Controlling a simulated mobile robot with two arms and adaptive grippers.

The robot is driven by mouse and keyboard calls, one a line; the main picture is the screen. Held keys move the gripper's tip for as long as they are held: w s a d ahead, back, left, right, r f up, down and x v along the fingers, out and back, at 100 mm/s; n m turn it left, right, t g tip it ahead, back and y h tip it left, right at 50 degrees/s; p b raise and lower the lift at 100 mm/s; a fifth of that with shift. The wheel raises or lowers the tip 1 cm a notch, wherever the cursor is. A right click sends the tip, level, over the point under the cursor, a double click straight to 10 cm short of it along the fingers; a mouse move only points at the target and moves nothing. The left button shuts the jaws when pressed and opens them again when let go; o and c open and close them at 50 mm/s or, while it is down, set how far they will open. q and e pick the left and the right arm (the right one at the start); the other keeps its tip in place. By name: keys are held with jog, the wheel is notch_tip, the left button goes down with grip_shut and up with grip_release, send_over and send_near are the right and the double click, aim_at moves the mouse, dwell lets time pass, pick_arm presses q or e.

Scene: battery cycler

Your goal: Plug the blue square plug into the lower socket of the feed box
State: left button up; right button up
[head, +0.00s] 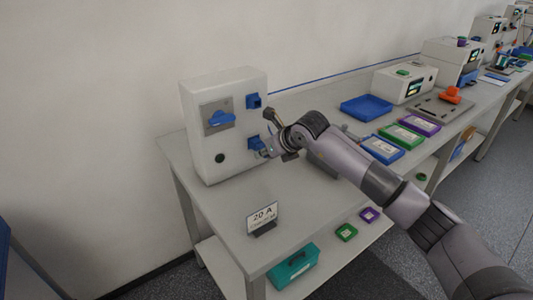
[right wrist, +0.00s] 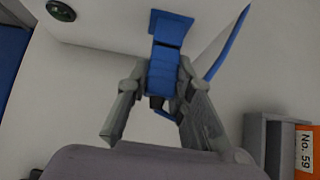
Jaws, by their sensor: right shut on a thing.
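The white feed box (head: 197,150) stands at the table's left end. It has a blue rotary handle (head: 220,118), a blue upper socket (head: 254,101) and a blue lower socket (head: 253,141). My right gripper (head: 266,153) is at the lower socket. In the right wrist view its two fingers are shut on the blue square plug (right wrist: 162,75). The plug's front end meets the lower socket's blue flange (right wrist: 171,22), lined up with it. I cannot tell how deep it sits. In the head view the gripper mostly hides the plug. My left gripper is not in view.
A "20 A" sign (head: 262,216) stands near the table's front edge. A blue tray (head: 366,108), flat coloured trays (head: 382,150) and a white device (head: 405,83) lie further right. A blue cable (right wrist: 229,45) runs beside the plug. A teal box (head: 293,266) is on the lower shelf.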

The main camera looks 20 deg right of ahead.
jog(key=shift+w, duration=0.1)
jog(key=o, duration=0.9)
jog(key=shift+o, duration=0.2)
